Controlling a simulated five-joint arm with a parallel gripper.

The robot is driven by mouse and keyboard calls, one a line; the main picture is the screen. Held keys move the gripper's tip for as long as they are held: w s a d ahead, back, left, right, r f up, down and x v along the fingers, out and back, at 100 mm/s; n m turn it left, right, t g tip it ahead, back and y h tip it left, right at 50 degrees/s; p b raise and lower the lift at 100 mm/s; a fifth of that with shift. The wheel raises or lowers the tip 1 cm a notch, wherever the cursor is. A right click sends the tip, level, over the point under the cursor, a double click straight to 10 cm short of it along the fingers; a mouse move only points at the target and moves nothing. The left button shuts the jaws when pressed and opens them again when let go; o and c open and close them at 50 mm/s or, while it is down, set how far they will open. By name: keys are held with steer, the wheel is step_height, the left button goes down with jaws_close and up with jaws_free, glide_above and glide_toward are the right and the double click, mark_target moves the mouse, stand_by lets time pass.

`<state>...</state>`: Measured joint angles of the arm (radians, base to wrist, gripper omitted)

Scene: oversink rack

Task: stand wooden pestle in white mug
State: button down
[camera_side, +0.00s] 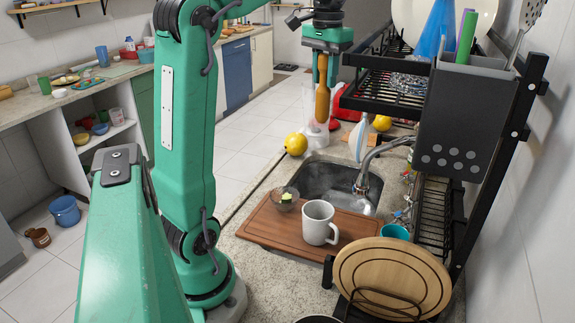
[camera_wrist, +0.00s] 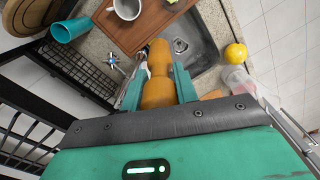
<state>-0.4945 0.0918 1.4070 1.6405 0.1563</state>
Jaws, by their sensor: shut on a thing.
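The wooden pestle (camera_side: 322,92) hangs upright below my gripper (camera_side: 324,53), well above the counter and on the far side of the sink. In the wrist view, my gripper (camera_wrist: 160,92) is shut on the wooden pestle (camera_wrist: 158,72), with one finger on each side of it. The white mug (camera_side: 318,222) stands upright on the brown cutting board, handle toward the right, apart from the pestle. It also shows at the top of the wrist view (camera_wrist: 127,8), partly cut off. The inside bottom of the mug is hidden.
The cutting board (camera_side: 275,222) lies over the near part of the sink (camera_side: 338,180), with a small glass bowl (camera_side: 285,199) beside the mug. A teal cup (camera_side: 394,232) and round wooden board (camera_side: 390,278) stand to the right. The black rack (camera_side: 385,95) stands close right of the pestle.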

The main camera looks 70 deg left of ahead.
steer(key=s+d+f+m, duration=0.3)
steer(key=s+d+f, duration=0.2)
steer(key=d+f, duration=0.5)
steer(key=shift+f+m, duration=0.15)
steer(key=shift+m, duration=0.25)
steer(key=shift+f, duration=0.15)
step_height(320, 180, down, 12)
steer(key=shift+f, duration=0.25)
stand_by(1.7)
stand_by(0.3)
steer(key=c, duration=1)
jaws_free()
step_height(320, 180, up, 8)
steer(key=shift+f, duration=0.15)
